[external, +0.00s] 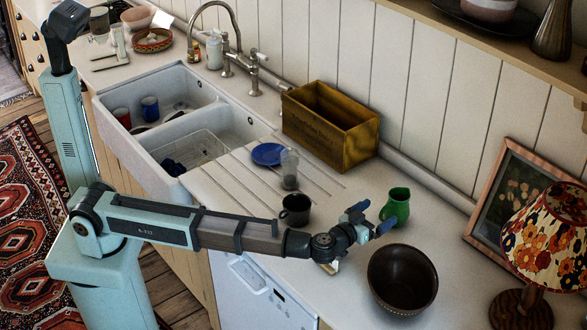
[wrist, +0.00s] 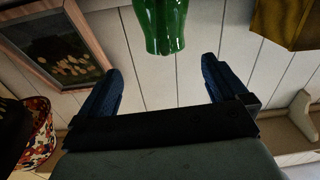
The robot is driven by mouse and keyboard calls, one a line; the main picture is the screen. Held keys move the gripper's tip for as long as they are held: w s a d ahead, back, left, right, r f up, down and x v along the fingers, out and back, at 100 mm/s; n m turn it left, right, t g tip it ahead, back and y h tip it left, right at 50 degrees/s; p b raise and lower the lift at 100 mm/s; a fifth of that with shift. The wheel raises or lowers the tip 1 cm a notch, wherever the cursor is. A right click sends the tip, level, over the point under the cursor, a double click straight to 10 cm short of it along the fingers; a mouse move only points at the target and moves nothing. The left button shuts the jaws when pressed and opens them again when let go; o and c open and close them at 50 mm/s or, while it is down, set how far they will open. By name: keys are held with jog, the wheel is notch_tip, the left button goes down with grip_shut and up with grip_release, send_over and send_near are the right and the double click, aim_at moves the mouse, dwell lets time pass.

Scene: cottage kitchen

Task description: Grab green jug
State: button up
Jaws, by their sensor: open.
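The green jug (external: 396,206) stands upright on the white counter near the back wall, just beyond my gripper (external: 372,218) in the external view. In the wrist view the green jug (wrist: 163,25) shows at the top middle, cut off by the frame edge. My gripper (wrist: 160,85) has its two blue fingers spread wide there, with only wall seen between them. The jug lies past the fingertips, roughly centred between them. The gripper is open and empty. I cannot tell whether a fingertip touches the jug in the external view.
A dark brown bowl (external: 402,279) sits in front of the jug. A dark mug (external: 295,209) and a clear glass (external: 289,168) stand left, near a blue plate (external: 268,153). A wooden box (external: 330,125), framed picture (external: 520,205) and floral lamp (external: 548,240) stand along the wall.

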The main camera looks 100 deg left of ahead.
aim_at(392, 201)
jog(key=shift+m, duration=0.3)
jog(key=shift+s+a+x, duration=0.1)
jog(key=shift+x, duration=1.95)
jog(key=shift+s+a+x, duration=0.15)
jog(key=shift+x, duration=1.9)
grip_shut()
